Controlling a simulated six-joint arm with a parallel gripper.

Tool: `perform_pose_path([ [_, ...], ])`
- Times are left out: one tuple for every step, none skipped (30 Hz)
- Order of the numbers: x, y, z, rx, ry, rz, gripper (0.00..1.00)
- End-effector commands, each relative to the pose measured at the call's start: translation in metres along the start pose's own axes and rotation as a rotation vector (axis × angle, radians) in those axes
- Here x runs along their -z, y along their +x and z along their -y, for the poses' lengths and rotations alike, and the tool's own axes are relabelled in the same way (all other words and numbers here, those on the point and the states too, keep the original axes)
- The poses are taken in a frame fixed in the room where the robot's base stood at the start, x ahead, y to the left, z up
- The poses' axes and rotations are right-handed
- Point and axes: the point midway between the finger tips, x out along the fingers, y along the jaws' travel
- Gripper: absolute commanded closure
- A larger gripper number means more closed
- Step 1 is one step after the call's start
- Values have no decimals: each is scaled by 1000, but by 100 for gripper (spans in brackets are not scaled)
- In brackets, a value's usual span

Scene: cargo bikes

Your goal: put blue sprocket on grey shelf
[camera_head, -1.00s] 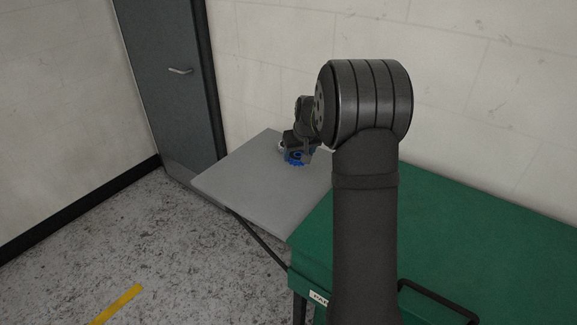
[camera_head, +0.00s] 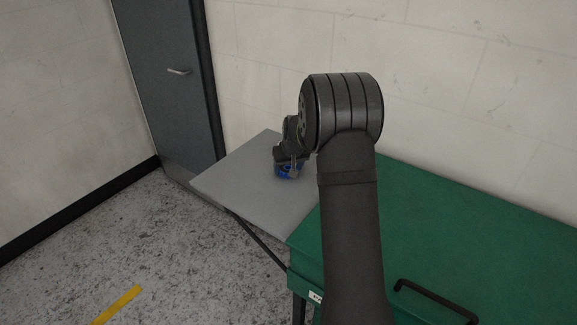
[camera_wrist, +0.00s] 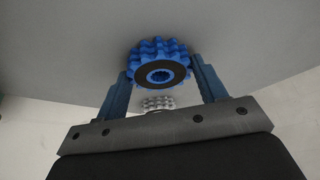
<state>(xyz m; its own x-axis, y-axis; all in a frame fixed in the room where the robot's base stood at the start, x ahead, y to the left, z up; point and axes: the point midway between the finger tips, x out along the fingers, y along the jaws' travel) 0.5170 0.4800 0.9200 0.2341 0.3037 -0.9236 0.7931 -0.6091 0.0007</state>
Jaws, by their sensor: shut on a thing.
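The blue sprocket (camera_wrist: 160,50) is a toothed blue wheel with a dark ring and a splined centre hole. In the wrist view it sits between the fingertips of my gripper (camera_wrist: 160,78), which is shut on it. In the head view the sprocket (camera_head: 288,172) shows under my gripper (camera_head: 289,164), over the grey shelf (camera_head: 240,183). The shelf surface also fills the upper part of the wrist view (camera_wrist: 60,40). I cannot tell whether the sprocket touches the shelf. A small silver toothed part (camera_wrist: 158,103) shows beyond the gripper palm in the wrist view.
A green bench top (camera_head: 470,235) with a black handle (camera_head: 440,300) adjoins the shelf on the right. A pale wall (camera_head: 450,90) stands behind, and a grey door (camera_head: 165,90) is at the back left. The shelf's left and front parts are clear.

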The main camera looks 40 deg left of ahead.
Motion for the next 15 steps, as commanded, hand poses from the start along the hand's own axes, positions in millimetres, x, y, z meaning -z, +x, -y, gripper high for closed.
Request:
perform_pose_path([
  [-1,1,0,0,0,0,33],
  [0,1,0,0,0,0,28],
  [0,1,0,0,0,0,20],
  [0,1,0,0,0,0,14],
  [0,1,0,0,0,1,14],
  [0,1,0,0,0,1,14],
  [0,1,0,0,0,1,14],
  [0,1,0,0,0,1,14],
  [0,1,0,0,0,1,14],
  [0,1,0,0,0,1,14],
  [0,1,0,0,0,1,14],
  [0,0,0,0,0,0,14],
  [0,0,0,0,0,0,14],
  [0,-1,0,0,0,0,14],
  [1,-4,0,0,0,0,14],
])
